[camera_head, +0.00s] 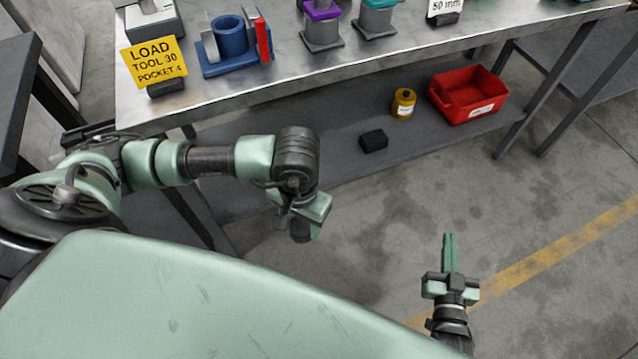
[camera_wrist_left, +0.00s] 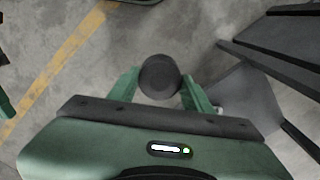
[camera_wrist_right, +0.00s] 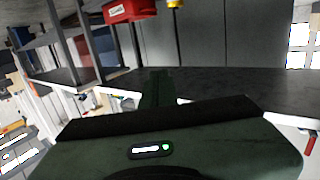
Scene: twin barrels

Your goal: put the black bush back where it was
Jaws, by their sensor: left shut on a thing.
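The black bush (camera_wrist_left: 160,77) shows end-on as a dark round piece between the two green fingers of my left gripper (camera_wrist_left: 160,92). My left gripper (camera_head: 304,224) is shut on it and points down over the floor, in front of the bench. In the head view the bush (camera_head: 303,232) is a small dark shape, partly hidden by the fingers. My right gripper (camera_head: 449,240) is at the lower right, over the floor, with its fingers together and nothing seen between them. The right wrist view also shows these fingers (camera_wrist_right: 158,88) together.
The metal bench (camera_head: 290,82) carries a blue fixture (camera_head: 230,38), a purple-topped stand (camera_head: 322,30), a teal-topped stand (camera_head: 375,20) and a yellow sign (camera_head: 155,58). The lower shelf (camera_head: 330,160) holds a black block (camera_head: 374,140), a yellow canister (camera_head: 403,103) and a red bin (camera_head: 468,95).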

